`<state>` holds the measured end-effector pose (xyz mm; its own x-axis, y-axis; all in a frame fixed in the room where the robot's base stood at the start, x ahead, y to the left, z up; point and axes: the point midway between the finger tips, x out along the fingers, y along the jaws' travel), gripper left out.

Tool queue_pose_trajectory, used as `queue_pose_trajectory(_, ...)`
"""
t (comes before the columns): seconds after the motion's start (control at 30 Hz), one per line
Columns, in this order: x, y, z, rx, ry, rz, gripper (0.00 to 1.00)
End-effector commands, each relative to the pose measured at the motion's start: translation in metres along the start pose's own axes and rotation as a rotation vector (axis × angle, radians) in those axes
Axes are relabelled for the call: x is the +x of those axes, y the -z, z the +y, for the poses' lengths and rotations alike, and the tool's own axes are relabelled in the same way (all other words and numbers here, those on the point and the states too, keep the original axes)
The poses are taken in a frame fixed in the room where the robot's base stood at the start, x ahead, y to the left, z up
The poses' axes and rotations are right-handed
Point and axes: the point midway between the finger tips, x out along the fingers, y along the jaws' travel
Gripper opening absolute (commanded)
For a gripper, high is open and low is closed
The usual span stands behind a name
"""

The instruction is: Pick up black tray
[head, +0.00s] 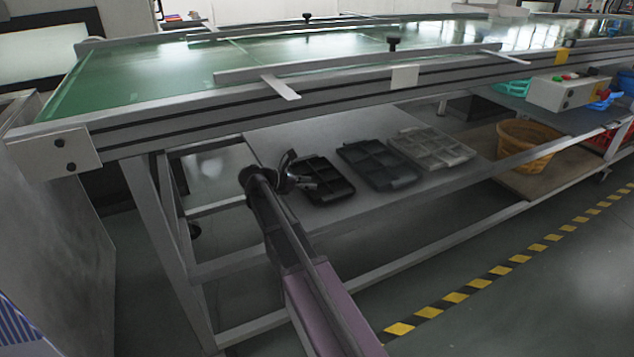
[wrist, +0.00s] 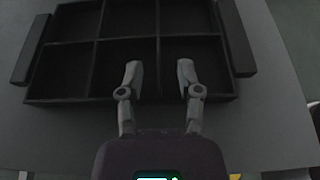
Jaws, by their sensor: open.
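The black tray (head: 322,179) lies flat on the grey shelf under the conveyor, leftmost of three trays. In the wrist view the black tray (wrist: 97,56) shows its open compartments and a raised handle piece at each side. My gripper (wrist: 159,70) is open and empty. Its two fingertips appear over the tray's near edge, in front of one near compartment. In the head view my gripper (head: 296,176) is at the tray's left side, partly overlapping it. I cannot tell whether the fingers touch the tray.
A dark grey tray (head: 377,166) and a lighter grey tray (head: 431,149) lie to the right on the same shelf (head: 290,146). An orange basket (head: 525,147) stands further right. The conveyor's side beam (head: 330,97) runs above the shelf, and a lower frame rail (head: 400,200) runs along its front.

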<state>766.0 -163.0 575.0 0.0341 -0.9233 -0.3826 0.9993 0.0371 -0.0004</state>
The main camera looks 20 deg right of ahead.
Motion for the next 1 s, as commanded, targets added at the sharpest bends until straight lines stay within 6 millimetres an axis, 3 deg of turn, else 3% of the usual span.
queue_pose_trajectory(0.1, 0.017, 0.001, 0.001, 0.001, 0.002, 0.000, 0.46)
queue_pose_trajectory(0.3, 0.033, 0.000, 0.001, 0.001, 0.001, 0.000, 0.46)
queue_pose_trajectory(0.9, 0.035, -0.001, 0.001, 0.001, 0.002, 0.000, 0.46)
queue_pose_trajectory(1.0, 0.035, -0.001, 0.001, 0.001, 0.002, 0.000, 0.16)
